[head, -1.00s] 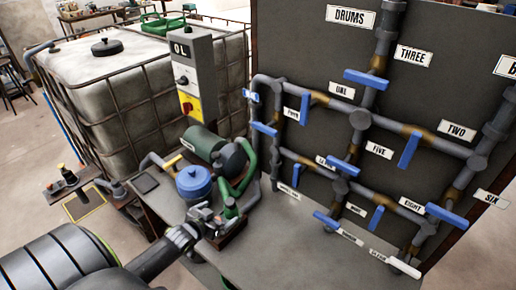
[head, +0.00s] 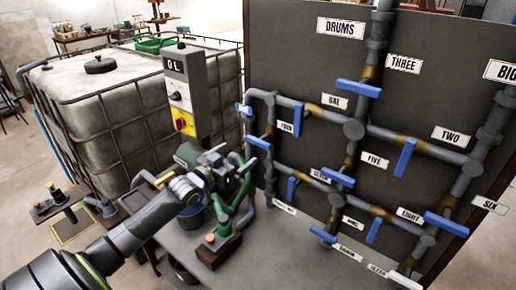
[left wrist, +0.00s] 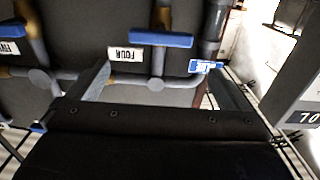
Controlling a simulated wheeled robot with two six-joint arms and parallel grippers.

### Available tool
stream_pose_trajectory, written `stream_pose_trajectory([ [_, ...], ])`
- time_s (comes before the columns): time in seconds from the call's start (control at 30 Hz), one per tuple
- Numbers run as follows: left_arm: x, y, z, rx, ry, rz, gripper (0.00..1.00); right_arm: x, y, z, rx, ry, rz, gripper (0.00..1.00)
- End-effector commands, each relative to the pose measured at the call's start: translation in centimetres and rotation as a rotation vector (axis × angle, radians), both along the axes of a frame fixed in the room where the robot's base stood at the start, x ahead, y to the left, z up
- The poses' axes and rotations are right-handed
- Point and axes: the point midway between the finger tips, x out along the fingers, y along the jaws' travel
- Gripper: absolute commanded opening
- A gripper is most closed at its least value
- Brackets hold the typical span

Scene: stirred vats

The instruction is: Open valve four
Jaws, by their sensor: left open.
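The label FOUR (head: 285,127) is on the dark pipe panel. Left of it, a blue lever handle (head: 258,142) sits on a vertical pipe, crosswise to that pipe. In the left wrist view the FOUR label (left wrist: 125,54) is beside this blue handle (left wrist: 161,38). My left gripper (head: 232,160) is in front of the panel, left of and slightly below the handle in the picture. Its two fingers (left wrist: 160,74) are spread, with nothing held. The handle appears beyond the fingertips, apart from them. My right gripper is not in view.
A control box (head: 187,90) stands left of the panel. Green pump piping (head: 238,205) is below my gripper.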

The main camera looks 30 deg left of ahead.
Motion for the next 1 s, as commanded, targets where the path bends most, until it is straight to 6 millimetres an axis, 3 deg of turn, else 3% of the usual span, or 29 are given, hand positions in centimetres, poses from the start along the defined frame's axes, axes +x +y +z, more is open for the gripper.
stream_pose_trajectory([
  [0.17,3.2,-0.3,-0.3,-0.004,-0.002,0.0,1.0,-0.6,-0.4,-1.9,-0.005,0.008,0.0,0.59],
  [0.6,9.9,-0.7,-0.1,-0.002,0.001,0.002,1.0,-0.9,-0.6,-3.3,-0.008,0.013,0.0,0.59],
  [1.0,11.4,-0.9,0.0,0.0,0.001,0.001,1.0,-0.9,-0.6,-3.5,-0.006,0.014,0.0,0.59],
])
